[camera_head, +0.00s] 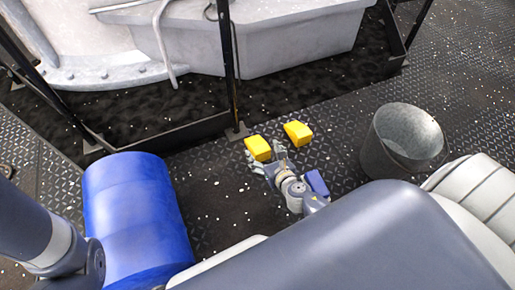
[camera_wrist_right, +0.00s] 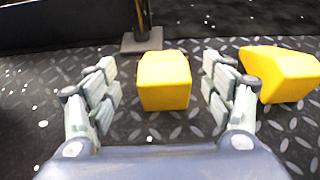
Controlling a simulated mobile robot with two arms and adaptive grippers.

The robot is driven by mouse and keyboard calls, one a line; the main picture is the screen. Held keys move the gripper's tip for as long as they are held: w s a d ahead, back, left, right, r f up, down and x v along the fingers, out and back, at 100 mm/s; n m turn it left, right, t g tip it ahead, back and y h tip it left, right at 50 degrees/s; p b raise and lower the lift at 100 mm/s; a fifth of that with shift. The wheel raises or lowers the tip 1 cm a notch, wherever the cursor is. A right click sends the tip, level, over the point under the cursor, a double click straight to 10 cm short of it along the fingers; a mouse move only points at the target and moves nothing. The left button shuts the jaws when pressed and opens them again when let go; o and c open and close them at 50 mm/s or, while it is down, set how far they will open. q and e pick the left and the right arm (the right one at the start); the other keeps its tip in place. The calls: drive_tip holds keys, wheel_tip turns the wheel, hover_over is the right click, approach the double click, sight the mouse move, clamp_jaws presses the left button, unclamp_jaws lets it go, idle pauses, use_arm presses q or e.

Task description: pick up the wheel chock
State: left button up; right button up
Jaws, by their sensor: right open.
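Two yellow wheel chocks rest on the dark deck. The left chock (camera_head: 258,148) also shows in the right wrist view (camera_wrist_right: 164,82), straight ahead and between the two fingers. The right chock (camera_head: 298,132) stands a little to the right of it and shows in the wrist view (camera_wrist_right: 282,74) beyond the right finger. My right gripper (camera_head: 266,160) is open, with a finger on either side of the left chock and a visible gap on both sides. Its fingers also show in the wrist view (camera_wrist_right: 160,92). My left arm enters at the left, but its gripper is out of view.
A blue barrel (camera_head: 135,215) stands at the left. A grey metal bucket (camera_head: 405,140) is on the right. Black posts (camera_head: 229,70) and a low dark rail (camera_head: 165,133) lie behind the chocks, with a large white machine (camera_head: 290,40) beyond. The deck plate around the chocks is clear.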

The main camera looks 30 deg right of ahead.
sight(258, 145)
drive_tip(key=shift+w+f, duration=0.35)
drive_tip(key=shift+w, duration=0.3)
drive_tip(key=b+x, duration=0.1)
drive_tip(key=x, duration=0.1)
drive_tip(key=b+x, duration=0.2)
drive_tip(key=shift+s+d+f, duration=0.1)
drive_tip(key=shift+d+f, duration=0.1)
drive_tip(key=shift+f, duration=0.15)
drive_tip(key=shift+w+f+b, duration=0.1)
drive_tip(key=shift+w+b, duration=0.2)
drive_tip(key=shift+w, duration=0.15)
drive_tip(key=c, duration=1.3)
